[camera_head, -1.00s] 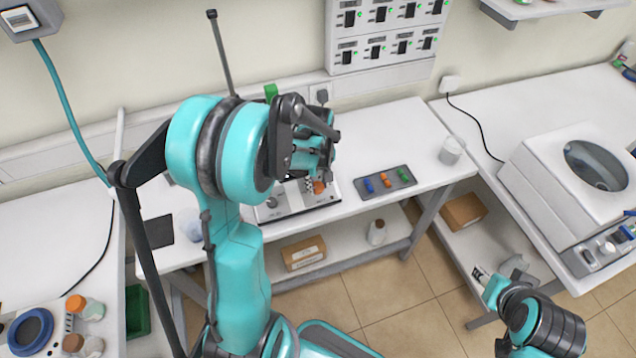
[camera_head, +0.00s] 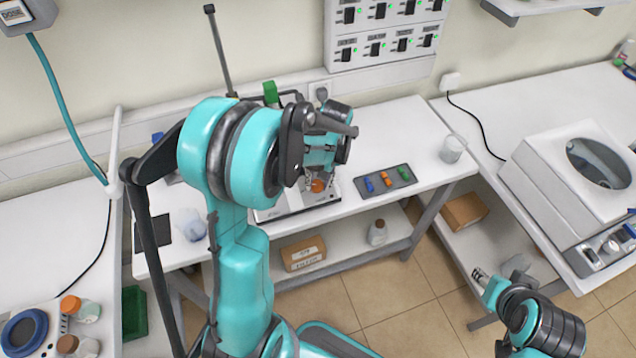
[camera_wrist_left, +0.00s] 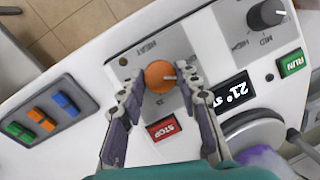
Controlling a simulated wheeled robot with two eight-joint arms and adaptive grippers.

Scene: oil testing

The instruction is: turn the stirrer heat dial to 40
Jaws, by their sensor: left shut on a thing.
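The stirrer (camera_head: 270,212) stands on the white bench, mostly behind my left arm in the head view. Its orange heat dial (camera_wrist_left: 159,76), under the word HEAT, has a light pointer mark toward the right in the left wrist view. My left gripper (camera_wrist_left: 160,84) is shut on the dial, one finger on each side. In the head view the left gripper (camera_head: 314,183) is over the dial. The stirrer's display (camera_wrist_left: 232,92) reads about 21°. My right gripper (camera_head: 480,275) is low at the right, away from the bench; its finger opening is too small to judge.
The stirrer also has a red STOP button (camera_wrist_left: 163,129), a green RUN button (camera_wrist_left: 292,63) and a black knob (camera_wrist_left: 267,14). A grey tray with coloured pieces (camera_head: 385,192) lies right of it. A white cup (camera_head: 452,149) stands near the bench's right end.

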